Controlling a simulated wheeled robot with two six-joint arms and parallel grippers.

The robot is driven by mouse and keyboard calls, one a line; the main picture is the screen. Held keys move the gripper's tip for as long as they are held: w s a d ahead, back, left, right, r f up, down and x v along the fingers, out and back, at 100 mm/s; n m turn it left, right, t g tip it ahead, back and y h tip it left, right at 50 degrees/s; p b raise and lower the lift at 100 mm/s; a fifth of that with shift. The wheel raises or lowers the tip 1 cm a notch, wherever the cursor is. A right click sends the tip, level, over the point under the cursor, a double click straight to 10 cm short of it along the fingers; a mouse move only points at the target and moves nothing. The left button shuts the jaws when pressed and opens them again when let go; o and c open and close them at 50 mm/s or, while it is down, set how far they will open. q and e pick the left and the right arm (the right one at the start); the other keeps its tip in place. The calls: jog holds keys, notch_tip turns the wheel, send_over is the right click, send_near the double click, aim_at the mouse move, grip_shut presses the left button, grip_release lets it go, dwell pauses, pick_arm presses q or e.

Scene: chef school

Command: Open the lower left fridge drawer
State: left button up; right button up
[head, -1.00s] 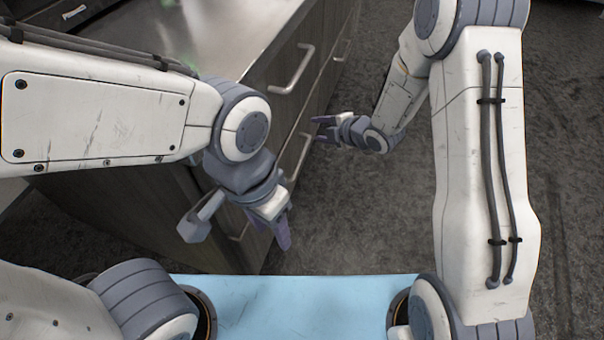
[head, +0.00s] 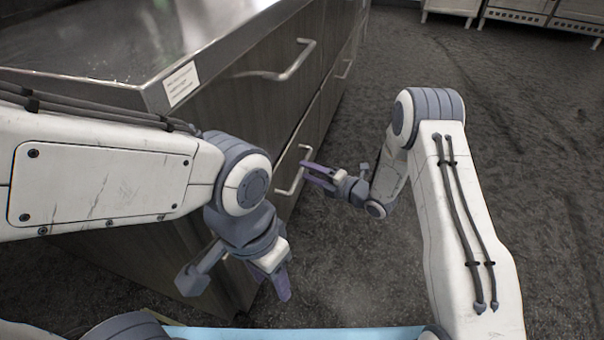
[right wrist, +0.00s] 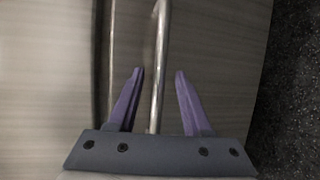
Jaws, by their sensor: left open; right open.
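The lower drawer (head: 286,163) has a dark wood-grain front with a metal bar handle (head: 301,182), in the middle of the head view. It looks closed, flush with the cabinet. My right gripper (head: 306,173) is open at this handle. In the right wrist view the handle (right wrist: 158,62) runs lengthwise between the two spread purple fingers (right wrist: 158,76), a little nearer the left one, with gaps on both sides. I cannot tell how deep it sits between them. My left gripper (head: 272,283) is open and empty, hanging low beside the cabinet's near end.
The upper drawer handle (head: 285,66) sits above, under the steel countertop (head: 120,35) with a white label (head: 181,84) at its corner. The dark floor (head: 370,75) is clear right of the cabinet. Pale units (head: 515,15) stand far back.

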aim_at(302, 169)
jog(key=shift+b+x, duration=0.35)
jog(key=shift+x, duration=1.15)
grip_shut()
